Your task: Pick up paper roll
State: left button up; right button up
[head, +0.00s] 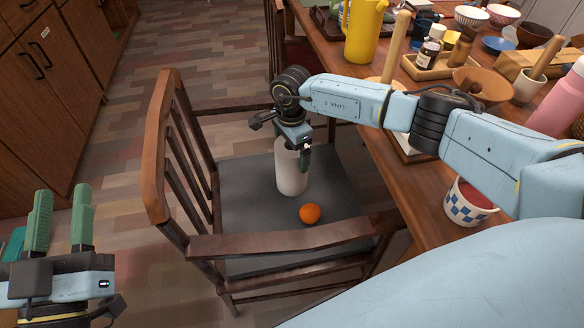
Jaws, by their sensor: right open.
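A white paper roll (291,174) stands upright on the dark seat of a wooden chair. My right gripper (293,152) points down at the top of the roll and is open. One green finger shows at the right side of the roll's top; the other finger is hidden, so I cannot tell whether either touches the roll. My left gripper (61,217) is at the lower left, away from the chair, with its two green fingers apart and nothing between them.
An orange (310,214) lies on the chair seat in front of the roll. The chair's armrest (300,239) and slatted back (158,145) surround the seat. The table (374,120) at right carries a yellow pitcher (364,30), bowls and bottles. Floor at left is clear.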

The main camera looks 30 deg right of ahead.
jog(key=shift+f, duration=0.25)
jog(key=shift+c, duration=0.4)
jog(key=c, duration=1.2)
jog(key=shift+o, duration=0.2)
jog(key=shift+r, duration=0.15)
